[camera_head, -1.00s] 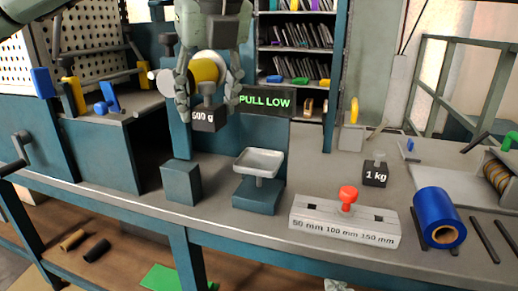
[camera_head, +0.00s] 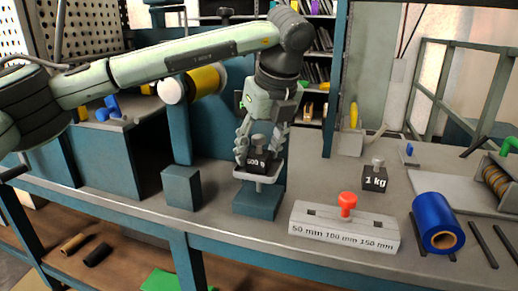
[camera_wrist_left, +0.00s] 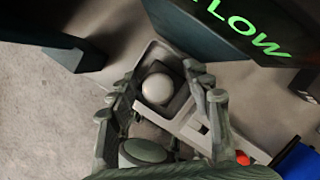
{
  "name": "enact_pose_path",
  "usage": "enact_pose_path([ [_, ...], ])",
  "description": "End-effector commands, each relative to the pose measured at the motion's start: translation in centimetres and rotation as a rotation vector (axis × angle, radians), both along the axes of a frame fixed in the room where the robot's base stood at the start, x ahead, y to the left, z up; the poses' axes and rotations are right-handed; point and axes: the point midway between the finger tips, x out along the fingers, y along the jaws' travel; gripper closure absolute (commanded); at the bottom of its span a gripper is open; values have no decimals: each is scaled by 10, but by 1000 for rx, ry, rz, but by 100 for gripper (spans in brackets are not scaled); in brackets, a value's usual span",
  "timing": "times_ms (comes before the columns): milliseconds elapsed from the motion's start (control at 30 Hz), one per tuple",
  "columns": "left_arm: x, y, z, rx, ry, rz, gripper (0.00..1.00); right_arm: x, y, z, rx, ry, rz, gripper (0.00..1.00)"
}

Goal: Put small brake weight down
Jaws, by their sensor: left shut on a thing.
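The small dark weight marked 500 g (camera_head: 257,163) is at the shallow grey pan (camera_head: 270,180) on the teal stand (camera_head: 257,202). I cannot tell whether its base touches the pan. My left gripper (camera_head: 257,146) comes down from above and is shut on the weight, with fingers at either side. In the left wrist view, the weight's round knob (camera_wrist_left: 157,89) shows between the fingers (camera_wrist_left: 160,100), with the pan's rim (camera_wrist_left: 148,52) around it. The fingers hide part of the weight. My right gripper is not in view.
A 1 kg weight (camera_head: 374,178) stands to the right. A slotted block (camera_head: 345,232) with a red knob (camera_head: 347,199) lies in front of it. A teal block (camera_head: 181,188) stands left of the stand. A blue roll (camera_head: 434,222) is at right.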

Motion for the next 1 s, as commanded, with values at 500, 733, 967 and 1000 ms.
enact_pose_path([
  [500, 0, 0, -1, -1, -2, -1, 39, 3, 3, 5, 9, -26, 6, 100],
  [733, 0, 0, -1, -1, -2, -1, 29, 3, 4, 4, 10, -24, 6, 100],
  [967, 0, 0, 1, -1, -2, -1, 29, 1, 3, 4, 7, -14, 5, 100],
  [1000, -1, -1, 4, -2, -3, -1, 29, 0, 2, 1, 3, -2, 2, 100],
])
